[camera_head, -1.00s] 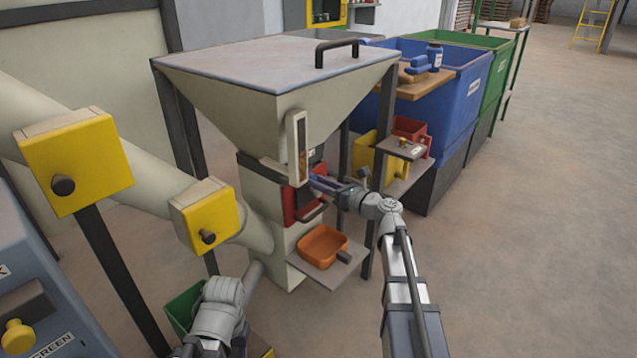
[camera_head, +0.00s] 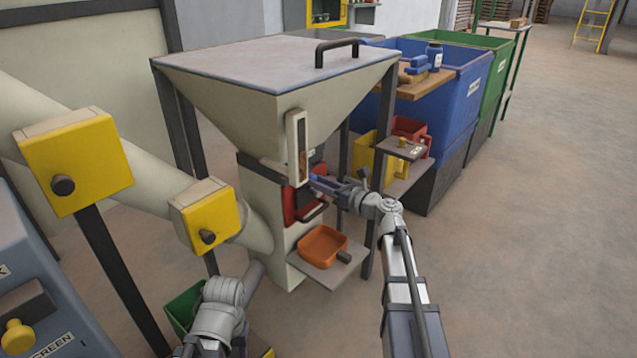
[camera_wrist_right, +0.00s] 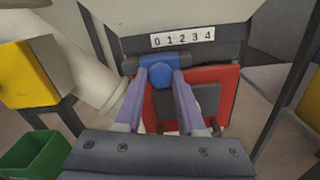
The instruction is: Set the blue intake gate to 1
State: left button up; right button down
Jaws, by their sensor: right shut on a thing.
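The blue intake gate's knob (camera_wrist_right: 160,74) sits on a dark horizontal bar on the front of the cream hopper machine (camera_head: 275,105). Above it is a white scale plate (camera_wrist_right: 182,37) marked 0 1 2 3 4. The knob appears below the 0 end of the scale. My right gripper (camera_head: 318,183) reaches it from the right in the head view. In the right wrist view its two fingers (camera_wrist_right: 159,85) are shut on the knob. In the head view the knob is hidden. My left arm shows at the lower left, but its fingertips are not visible.
A red panel (camera_wrist_right: 216,90) is below the knob. An orange scoop (camera_head: 322,244) lies on a small shelf under it. Yellow boxes (camera_head: 205,217) flank the cream pipe. A shelf with yellow and red bins (camera_head: 410,129) stands to the right. Open floor lies at right.

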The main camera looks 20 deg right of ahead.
jog(key=shift+d, duration=0.1)
jog(key=shift+w+d, duration=0.55)
jog(key=shift+d, duration=0.25)
jog(key=c, duration=0.5)
grip_release()
jog(key=v, duration=0.7)
jog(key=shift+s+d, duration=0.15)
jog(key=shift+s, duration=0.2)
